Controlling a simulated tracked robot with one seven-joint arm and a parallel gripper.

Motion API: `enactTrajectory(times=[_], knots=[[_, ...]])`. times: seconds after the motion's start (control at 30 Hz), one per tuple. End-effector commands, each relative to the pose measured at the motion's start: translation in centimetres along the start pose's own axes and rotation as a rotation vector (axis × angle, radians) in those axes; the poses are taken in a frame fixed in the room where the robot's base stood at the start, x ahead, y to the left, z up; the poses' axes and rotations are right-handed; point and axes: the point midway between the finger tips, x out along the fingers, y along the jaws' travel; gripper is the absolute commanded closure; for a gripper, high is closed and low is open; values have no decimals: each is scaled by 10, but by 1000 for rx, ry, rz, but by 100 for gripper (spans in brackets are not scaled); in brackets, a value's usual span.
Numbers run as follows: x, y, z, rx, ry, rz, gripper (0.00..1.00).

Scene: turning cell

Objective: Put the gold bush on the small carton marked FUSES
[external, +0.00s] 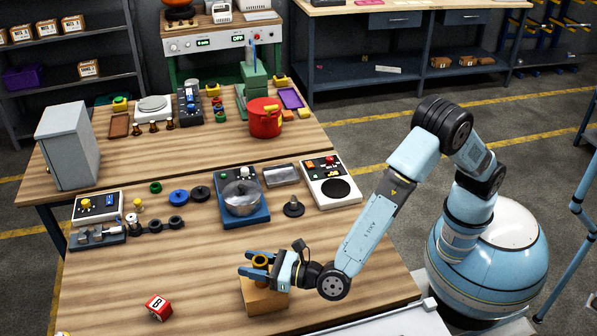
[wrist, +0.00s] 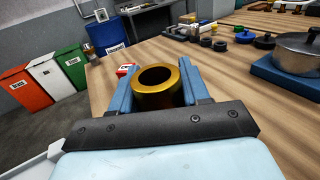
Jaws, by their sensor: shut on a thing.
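The gold bush (wrist: 157,97) is a short thick ring, held between the blue fingers of my gripper (wrist: 155,88) in the wrist view. In the external view my gripper (external: 260,264) is low over the front of the table, with the gold bush (external: 261,261) between its fingers. A small brown carton (external: 265,299) stands on the table directly below the bush. I cannot read any marking on it from here. Whether the bush touches the carton's top is hard to tell. The carton does not show in the wrist view.
A red block marked 8 (external: 159,307) lies left of the carton. A blue stand with a metal pot (external: 243,198), a dark cone-like part (external: 293,207) and a white control box (external: 331,182) stand behind. The wooden table (external: 200,270) is clear around the carton's left side.

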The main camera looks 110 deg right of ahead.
Motion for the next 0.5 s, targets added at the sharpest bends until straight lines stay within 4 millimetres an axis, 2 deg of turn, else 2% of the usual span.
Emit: enactTrajectory(times=[0.33,0.37,0.5], knots=[[0,0,-3,0,-1,0,90],[0,0,-4,0,-1,0,53],[0,0,-4,0,-1,0,40]])
